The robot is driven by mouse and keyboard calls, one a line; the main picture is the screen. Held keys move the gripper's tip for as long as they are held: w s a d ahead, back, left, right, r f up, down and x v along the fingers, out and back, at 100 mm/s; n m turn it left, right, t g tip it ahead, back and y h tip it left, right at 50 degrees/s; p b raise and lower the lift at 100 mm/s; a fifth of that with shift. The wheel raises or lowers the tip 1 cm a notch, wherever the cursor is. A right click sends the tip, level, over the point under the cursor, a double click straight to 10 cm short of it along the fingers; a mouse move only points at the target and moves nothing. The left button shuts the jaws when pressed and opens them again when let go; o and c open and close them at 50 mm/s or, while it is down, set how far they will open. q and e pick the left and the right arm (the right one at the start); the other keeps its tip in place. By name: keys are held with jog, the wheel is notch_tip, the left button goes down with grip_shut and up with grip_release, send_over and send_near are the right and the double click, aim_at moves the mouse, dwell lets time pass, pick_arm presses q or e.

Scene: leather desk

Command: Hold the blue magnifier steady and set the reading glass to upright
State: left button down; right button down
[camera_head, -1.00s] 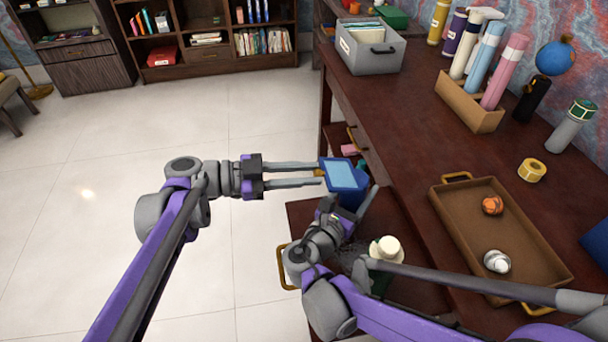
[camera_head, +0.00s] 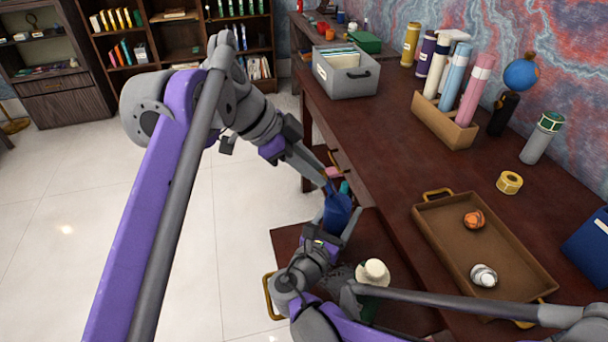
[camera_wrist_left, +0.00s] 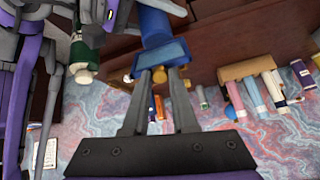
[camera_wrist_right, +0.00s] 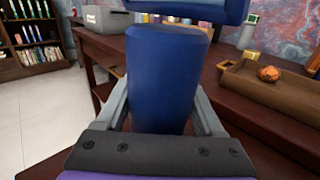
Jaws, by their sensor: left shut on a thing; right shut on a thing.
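The blue magnifier (camera_head: 337,212) has a thick dark-blue body (camera_wrist_right: 165,80), upright in the right wrist view. My right gripper (camera_wrist_right: 162,98) is shut around this body, one finger on each side. The reading glass (camera_wrist_left: 164,56) is a blue framed panel at the magnifier's top; its lower edge also shows in the right wrist view (camera_wrist_right: 190,10). The glass's exact tilt is hard to tell.
A bottle with a cream cap (camera_head: 373,272) stands close to my right gripper, in front of the desk (camera_head: 385,150). A brown tray (camera_head: 430,232) with two small objects, a grey file box (camera_head: 345,82) and a tube rack (camera_head: 440,125) stand on the desk. Open floor lies left.

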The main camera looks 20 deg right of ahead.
pick_arm(q)
jog(key=shift+d+r+y, duration=0.3)
jog(key=shift+d+y, duration=0.4)
jog(key=c, duration=0.7)
grip_release()
jog(key=shift+a, duration=0.1)
jog(key=shift+a+r, duration=0.25)
jog(key=shift+r, duration=0.3)
jog(key=shift+a+v, duration=0.2)
jog(key=shift+v, duration=0.9)
jog(key=w+a, duration=0.1)
jog(key=a, duration=1)
jog(key=shift+w+a+f, duration=0.15)
jog(key=shift+w+f, duration=0.05)
jog(key=shift+w, duration=0.05)
